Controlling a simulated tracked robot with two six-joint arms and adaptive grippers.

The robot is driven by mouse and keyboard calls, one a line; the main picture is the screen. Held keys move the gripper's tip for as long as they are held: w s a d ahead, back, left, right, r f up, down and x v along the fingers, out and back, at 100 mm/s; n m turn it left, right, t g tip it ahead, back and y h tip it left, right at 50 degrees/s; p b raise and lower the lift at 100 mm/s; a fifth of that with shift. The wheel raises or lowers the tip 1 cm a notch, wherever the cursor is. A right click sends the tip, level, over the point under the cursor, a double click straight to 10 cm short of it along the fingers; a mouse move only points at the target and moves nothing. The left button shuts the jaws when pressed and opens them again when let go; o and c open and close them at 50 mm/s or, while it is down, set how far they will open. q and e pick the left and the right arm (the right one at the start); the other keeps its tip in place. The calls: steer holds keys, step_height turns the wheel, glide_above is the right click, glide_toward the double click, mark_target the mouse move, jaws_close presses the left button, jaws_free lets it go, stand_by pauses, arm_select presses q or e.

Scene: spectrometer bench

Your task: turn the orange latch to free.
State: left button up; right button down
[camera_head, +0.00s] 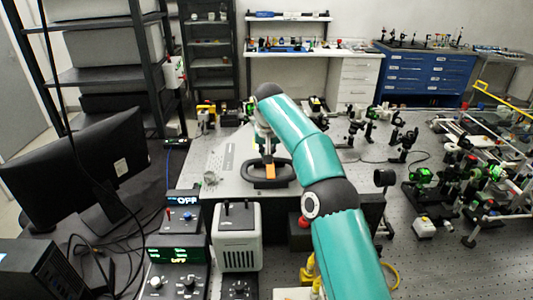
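The orange latch (270,171) is a small upright orange piece at the middle of a dark oval ring-shaped handle (286,178) on a grey metal plate. My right arm reaches in from the lower right, bends over above the plate and points down. The end of that arm, with the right gripper (267,150), is directly over or behind the latch. Its fingers are small and partly hidden, so I cannot tell whether they are open or touch the latch. My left gripper is not in view.
A monitor (85,165) stands at left. Boxes with green "OFF" displays (185,200) and a white device (237,235) stand in front of the plate (225,170). Optical mounts (420,175) crowd the bench at right. The plate's left part is mostly clear, with a small glass-like piece (210,178).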

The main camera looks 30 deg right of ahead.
steer(key=shift+r+n+p, duration=0.15)
steer(key=shift+n+p, duration=0.3)
steer(key=shift+n, duration=0.05)
steer(key=c, duration=1.2)
jaws_free()
steer(key=v, duration=1.1)
steer(key=shift+s+d+r, duration=0.1)
steer(key=shift+s+r, duration=0.15)
steer(key=shift+r, duration=0.05)
